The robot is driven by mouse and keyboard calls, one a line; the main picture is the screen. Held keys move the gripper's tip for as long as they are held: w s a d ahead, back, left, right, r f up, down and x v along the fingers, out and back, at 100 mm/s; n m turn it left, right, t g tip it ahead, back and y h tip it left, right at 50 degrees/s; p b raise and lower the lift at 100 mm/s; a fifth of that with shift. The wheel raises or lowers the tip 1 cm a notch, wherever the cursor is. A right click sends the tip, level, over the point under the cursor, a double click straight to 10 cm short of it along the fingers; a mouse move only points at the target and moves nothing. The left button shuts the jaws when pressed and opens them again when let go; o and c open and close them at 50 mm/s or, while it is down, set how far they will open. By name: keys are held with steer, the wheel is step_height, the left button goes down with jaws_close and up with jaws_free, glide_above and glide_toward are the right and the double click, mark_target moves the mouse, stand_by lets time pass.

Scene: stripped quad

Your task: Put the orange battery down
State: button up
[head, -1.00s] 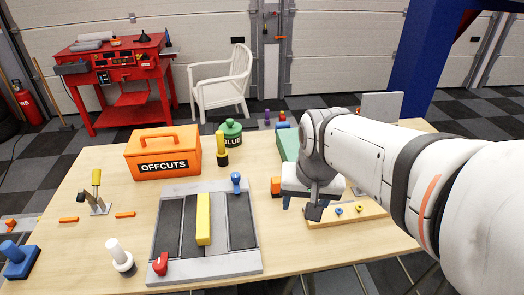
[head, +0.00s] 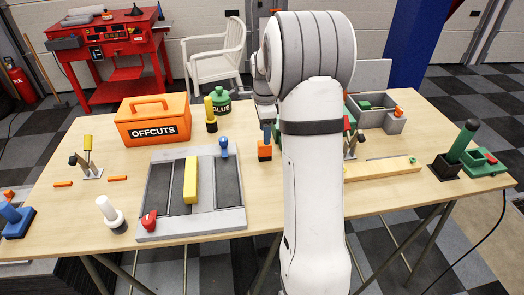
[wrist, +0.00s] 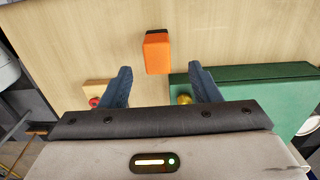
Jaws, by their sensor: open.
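The orange battery (head: 264,151), a small block with a black end, stands on the wooden table just right of the grey slatted board. It also shows in the wrist view (wrist: 158,53), a little beyond my fingertips and roughly centred between them. My gripper (wrist: 160,68) is open, with its blue fingers spread and nothing held between them. In the head view my gripper (head: 267,130) is just above the battery and mostly hidden by my own arm.
The grey board (head: 147,215) with a yellow bar (head: 190,180) lies left of the battery. An orange OFFCUTS box (head: 153,119) and green GLUE pot (head: 221,101) stand behind. A green object (wrist: 250,88) lies close right in the wrist view.

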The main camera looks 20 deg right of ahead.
mark_target(265, 150)
step_height(265, 150, down, 7)
steer(key=shift+s+r+p, duration=0.15)
steer(key=shift+r+p, duration=0.05)
steer(key=shift+p, duration=0.4)
jaws_close()
steer(key=shift+r, duration=0.1)
